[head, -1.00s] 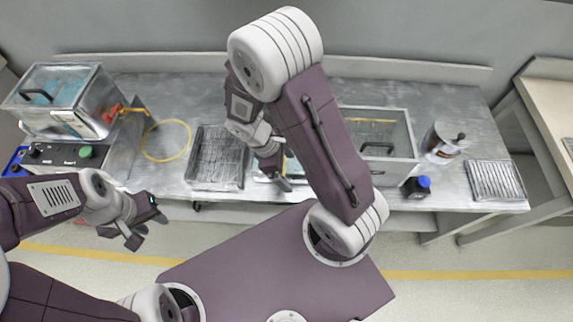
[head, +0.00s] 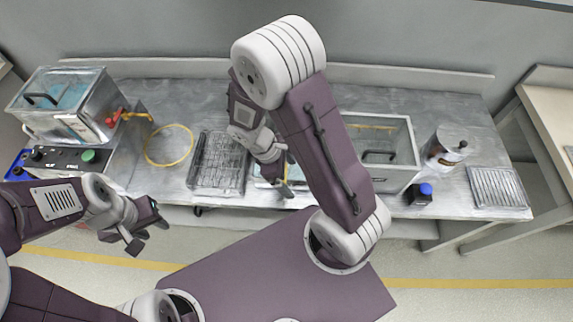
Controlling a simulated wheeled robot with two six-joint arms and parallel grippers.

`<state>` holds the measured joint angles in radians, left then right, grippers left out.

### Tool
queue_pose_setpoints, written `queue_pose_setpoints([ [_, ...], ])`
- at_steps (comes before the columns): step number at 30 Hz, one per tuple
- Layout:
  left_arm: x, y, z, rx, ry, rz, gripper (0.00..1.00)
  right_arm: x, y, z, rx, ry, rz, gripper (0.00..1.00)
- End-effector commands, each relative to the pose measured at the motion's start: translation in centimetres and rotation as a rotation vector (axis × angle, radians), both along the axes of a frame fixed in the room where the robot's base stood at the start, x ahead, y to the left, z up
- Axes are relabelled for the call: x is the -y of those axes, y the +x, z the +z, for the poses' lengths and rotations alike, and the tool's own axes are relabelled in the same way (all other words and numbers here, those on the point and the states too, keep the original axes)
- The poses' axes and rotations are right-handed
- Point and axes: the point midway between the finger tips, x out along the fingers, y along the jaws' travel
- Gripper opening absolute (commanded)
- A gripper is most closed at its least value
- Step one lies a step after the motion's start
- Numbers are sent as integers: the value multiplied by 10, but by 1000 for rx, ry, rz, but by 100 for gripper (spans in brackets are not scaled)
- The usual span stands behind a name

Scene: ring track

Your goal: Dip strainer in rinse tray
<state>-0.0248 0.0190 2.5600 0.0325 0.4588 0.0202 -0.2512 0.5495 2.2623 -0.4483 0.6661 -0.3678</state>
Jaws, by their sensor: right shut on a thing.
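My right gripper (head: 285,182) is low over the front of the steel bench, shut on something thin. The held thing is mostly hidden by the fingers and arm, so I cannot make out the strainer's shape. A shallow pale-blue tray (head: 264,183), likely the rinse tray, shows partly beneath and beside this gripper; my arm covers much of it. I cannot tell whether the held thing touches the tray or its liquid. My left gripper (head: 148,228) is empty in front of the bench's left part, its fingers apart.
A wire basket (head: 218,162) lies left of the tray. A clear-walled bin (head: 385,150), steel canister (head: 447,147), blue-capped bottle (head: 421,194) and drain rack (head: 497,187) stand to the right.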

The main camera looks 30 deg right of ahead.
Motion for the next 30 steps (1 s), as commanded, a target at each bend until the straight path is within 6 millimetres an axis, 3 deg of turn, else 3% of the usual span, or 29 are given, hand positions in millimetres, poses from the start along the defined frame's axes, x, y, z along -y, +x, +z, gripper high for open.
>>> queue_pose_setpoints([
  [11, 0, 0, 2, 0, 0, 0, 36, 0, 0, 3, 1, -1, -1, 20],
  [30, 0, 0, 53, 0, 0, 0, 36, 0, 0, 53, 1, 0, 0, 20],
])
